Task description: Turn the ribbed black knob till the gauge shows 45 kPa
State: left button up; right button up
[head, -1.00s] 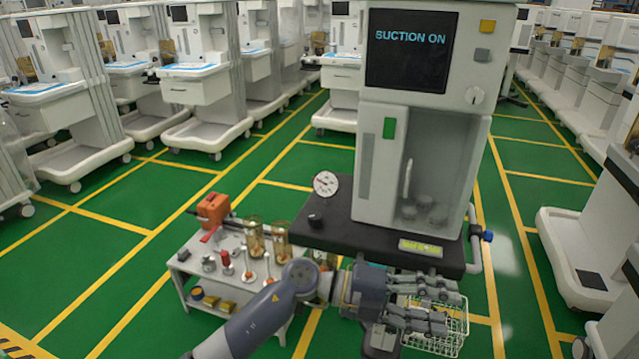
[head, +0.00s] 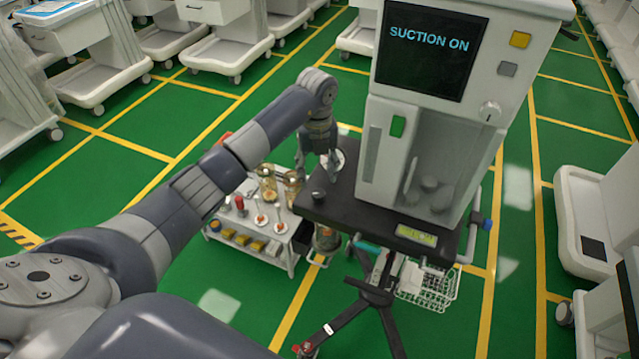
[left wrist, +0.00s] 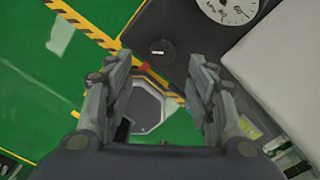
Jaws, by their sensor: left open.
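The black knob (head: 319,194) stands on the left front corner of the machine's dark shelf. In the left wrist view, the knob (left wrist: 162,48) is a round black shape with a small light mark. Its ribs are too small to make out. The white gauge (head: 339,163) is partly covered by my left gripper (head: 318,170) in the head view. In the wrist view, part of the gauge (left wrist: 228,10) is cut off at the top edge, and I cannot read its needle. My left gripper (left wrist: 163,62) is open and empty above the shelf, pointing down, with the knob between and beyond its fingertips. My right gripper is not in view.
The suction machine (head: 425,150) rises right of the gauge; its screen (head: 433,50) reads "SUCTION ON". A small cart (head: 265,243) with jars and tools stands left of the shelf (head: 355,212). A wire basket (head: 428,287) hangs below.

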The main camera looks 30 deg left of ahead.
aim_at(318, 193)
pick_arm(q)
jog(key=f, duration=0.2)
jog(key=f+p, duration=0.1)
jog(key=f, duration=0.3)
jog(key=shift+w+f, duration=0.3)
jog(key=shift+w, duration=0.1)
jog(key=shift+s+f, duration=0.15)
jog(key=shift+f, duration=0.5)
jog(key=c, duration=1.1)
